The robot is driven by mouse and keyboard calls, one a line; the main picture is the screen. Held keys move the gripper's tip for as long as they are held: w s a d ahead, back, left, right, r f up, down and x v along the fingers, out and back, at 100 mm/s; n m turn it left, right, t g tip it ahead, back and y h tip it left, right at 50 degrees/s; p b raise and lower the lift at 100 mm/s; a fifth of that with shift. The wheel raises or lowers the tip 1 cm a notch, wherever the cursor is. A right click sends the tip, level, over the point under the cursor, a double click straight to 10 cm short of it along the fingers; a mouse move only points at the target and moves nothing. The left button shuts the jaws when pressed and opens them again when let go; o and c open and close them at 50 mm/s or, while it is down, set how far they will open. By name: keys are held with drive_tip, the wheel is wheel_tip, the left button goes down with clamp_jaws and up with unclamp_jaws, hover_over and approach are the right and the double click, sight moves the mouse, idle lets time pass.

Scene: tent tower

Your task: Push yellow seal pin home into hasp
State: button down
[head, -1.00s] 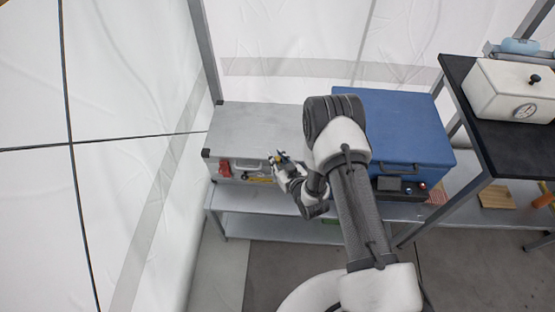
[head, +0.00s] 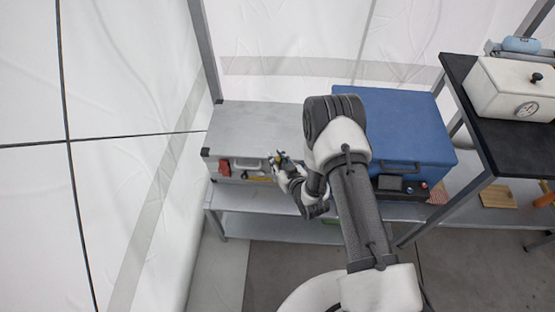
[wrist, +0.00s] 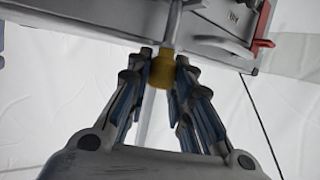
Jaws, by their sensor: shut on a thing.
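The yellow seal pin (wrist: 162,70) is between my fingertips in the wrist view, its yellow head gripped from both sides. A grey metal shaft runs up from the head to the front of the silver case (wrist: 110,14). I cannot tell how deep it sits, and the hasp is not clear. My gripper (wrist: 164,78) is shut on the pin. In the head view, my gripper (head: 278,163) is at the front of the silver case (head: 255,128), right of its handle. A red latch (head: 224,168) is on the case front at left; it also shows in the wrist view (wrist: 263,30).
A blue cooler box (head: 405,130) stands right of the case on the same grey bench, behind my arm. A small black control box (head: 389,184) is at its front. A black-topped table (head: 480,120) with a white box (head: 512,92) stands at far right.

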drive_tip(key=shift+f, duration=0.35)
drive_tip(key=c, duration=1.3)
unclamp_jaws()
drive_tip(key=shift+c, duration=0.2)
drive_tip(key=v, duration=1.2)
